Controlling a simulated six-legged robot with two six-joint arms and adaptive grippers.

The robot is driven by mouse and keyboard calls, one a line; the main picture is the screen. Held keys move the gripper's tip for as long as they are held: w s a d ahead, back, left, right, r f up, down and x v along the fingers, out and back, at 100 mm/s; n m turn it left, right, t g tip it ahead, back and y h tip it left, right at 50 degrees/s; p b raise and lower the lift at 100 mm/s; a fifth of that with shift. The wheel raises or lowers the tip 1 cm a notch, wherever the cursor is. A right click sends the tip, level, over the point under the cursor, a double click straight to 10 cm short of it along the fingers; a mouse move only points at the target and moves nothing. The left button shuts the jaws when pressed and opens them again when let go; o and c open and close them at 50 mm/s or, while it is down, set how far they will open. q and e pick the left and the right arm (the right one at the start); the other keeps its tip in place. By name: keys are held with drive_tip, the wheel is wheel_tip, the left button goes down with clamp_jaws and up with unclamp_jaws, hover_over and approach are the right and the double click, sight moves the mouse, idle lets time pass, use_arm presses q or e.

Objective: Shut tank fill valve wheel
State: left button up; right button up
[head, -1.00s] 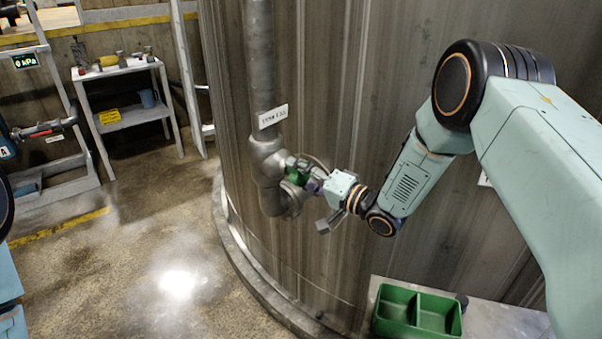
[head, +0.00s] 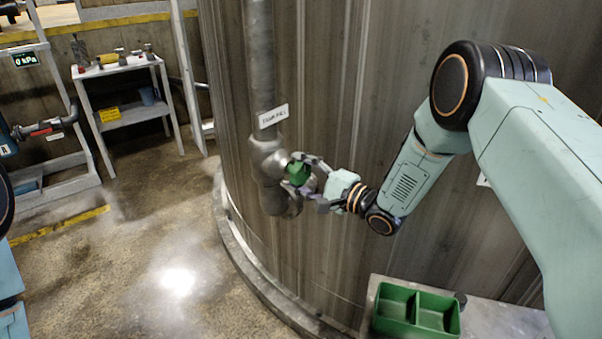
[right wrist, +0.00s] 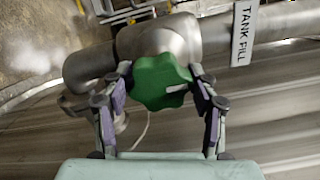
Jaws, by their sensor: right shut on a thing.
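The tank fill valve wheel is a green lobed knob (head: 298,173) on a grey valve body (head: 270,165) in the vertical pipe beside the tank. A "TANK FILL" label (head: 272,116) hangs on the pipe above it and also shows in the right wrist view (right wrist: 242,33). My right gripper (head: 306,178) reaches in from the right and is shut on the wheel. In the right wrist view the wheel (right wrist: 160,82) sits between the two fingers, one on each side of its rim, with a white mark on its face. My left gripper is not in view.
The large metal tank wall (head: 350,100) stands close behind the valve and my right forearm. A green two-part bin (head: 397,309) sits on a ledge at the lower right. A white shelf cart (head: 125,115) stands at the back left. The floor left of the tank is clear.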

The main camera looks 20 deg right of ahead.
idle(0.5)
drive_tip(key=o, duration=1.2)
drive_tip(key=shift+c, duration=0.2)
drive_tip(key=v, duration=1.2)
drive_tip(key=x, duration=1.2)
